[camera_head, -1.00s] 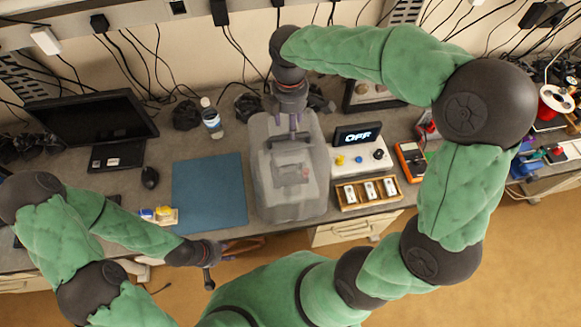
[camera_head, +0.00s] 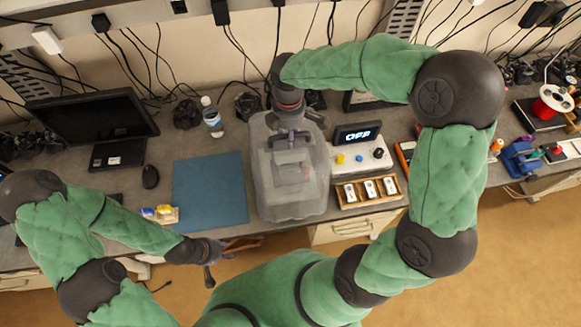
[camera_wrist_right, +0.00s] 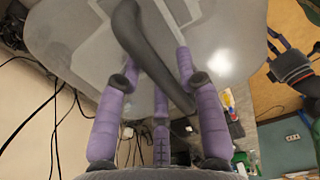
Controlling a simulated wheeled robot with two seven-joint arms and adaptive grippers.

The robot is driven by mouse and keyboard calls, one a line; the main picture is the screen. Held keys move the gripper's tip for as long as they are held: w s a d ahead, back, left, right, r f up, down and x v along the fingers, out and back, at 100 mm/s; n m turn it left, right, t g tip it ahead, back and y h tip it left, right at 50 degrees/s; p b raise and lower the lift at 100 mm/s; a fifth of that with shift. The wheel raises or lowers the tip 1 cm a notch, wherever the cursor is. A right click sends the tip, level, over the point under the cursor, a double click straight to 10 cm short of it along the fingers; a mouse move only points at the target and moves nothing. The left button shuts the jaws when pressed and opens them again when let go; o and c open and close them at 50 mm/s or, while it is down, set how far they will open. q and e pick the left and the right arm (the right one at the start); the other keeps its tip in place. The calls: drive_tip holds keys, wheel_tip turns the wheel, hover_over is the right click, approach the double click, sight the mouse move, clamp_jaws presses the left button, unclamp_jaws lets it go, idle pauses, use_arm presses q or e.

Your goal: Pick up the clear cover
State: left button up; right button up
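The clear cover (camera_head: 290,185) is a grey, see-through box shape with a handle on top, standing on the grey table in the middle of the head view. My right gripper (camera_head: 290,137) is over its back half, pointing down at the handle. In the right wrist view the cover (camera_wrist_right: 220,30) fills the top, and its dark handle (camera_wrist_right: 150,60) passes between the spread purple fingers of my right gripper (camera_wrist_right: 150,62). They look apart from it. My left gripper (camera_head: 208,275) is away from the cover, at the table's front edge; its spread fingers show in the right wrist view (camera_wrist_right: 276,55).
A blue mat (camera_head: 210,190) lies left of the cover. A control box (camera_head: 358,150) reading OFF and a wooden tray (camera_head: 368,205) with white pieces stand close on its right. A bottle (camera_head: 212,120) stands at back left, with a monitor (camera_head: 90,117) and mouse (camera_head: 150,177) further left.

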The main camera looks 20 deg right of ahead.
clamp_jaws()
drive_tip(key=shift+r, duration=0.15)
drive_tip(key=shift+w+r, duration=0.1)
drive_tip(key=shift+r, duration=0.45)
drive_tip(key=s+a+r+b, duration=0.1)
drive_tip(key=s+a+r, duration=0.5)
drive_tip(key=s+r, duration=0.5)
drive_tip(key=shift+s+r, duration=0.4)
drive_tip(key=shift+s, duration=0.55)
